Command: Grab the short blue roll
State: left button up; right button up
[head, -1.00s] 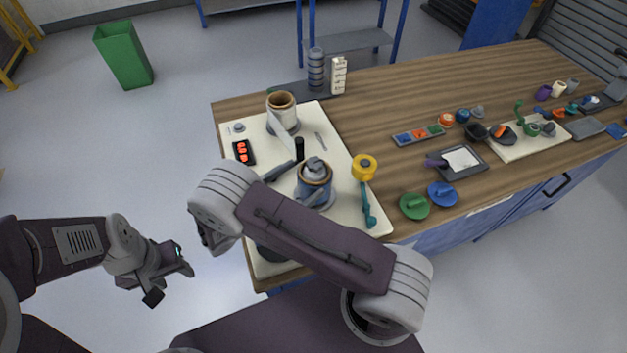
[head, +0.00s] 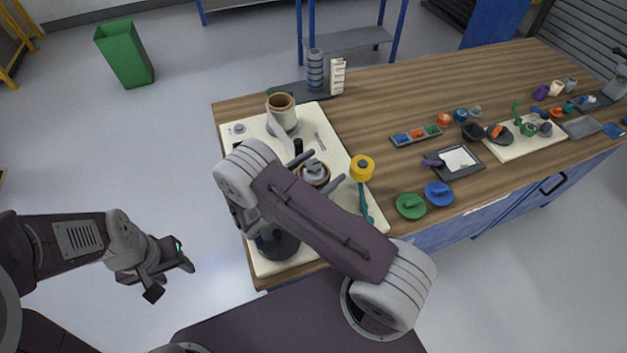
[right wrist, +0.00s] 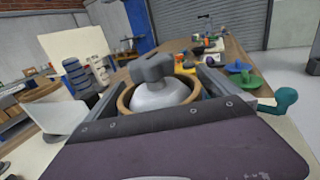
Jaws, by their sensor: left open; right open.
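The short roll (head: 326,178) stands on the cream board, with a tan core rim and a grey knobbed hub in its middle. Its side is mostly hidden by my right arm. My right gripper (head: 328,166) is open, with one finger on each side of this roll. In the right wrist view the roll's tan rim (right wrist: 124,99) and grey knob (right wrist: 153,68) lie between the fingers; I cannot tell whether they touch. My left gripper (head: 172,280) is open and empty, off the table at the lower left.
A taller pale roll (head: 281,112) with a loose sheet stands behind on the board (head: 345,160). A yellow-topped teal arm (head: 362,168) is close on the right. A dark round base (head: 279,245) is at the front. Green (head: 411,206) and blue (head: 439,194) discs lie further right.

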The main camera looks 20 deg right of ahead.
jog(key=c, duration=1.6)
jog(key=shift+o, duration=0.2)
jog(key=shift+r, duration=0.1)
notch_tip(320, 180, up, 18)
jog(key=p, duration=0.1)
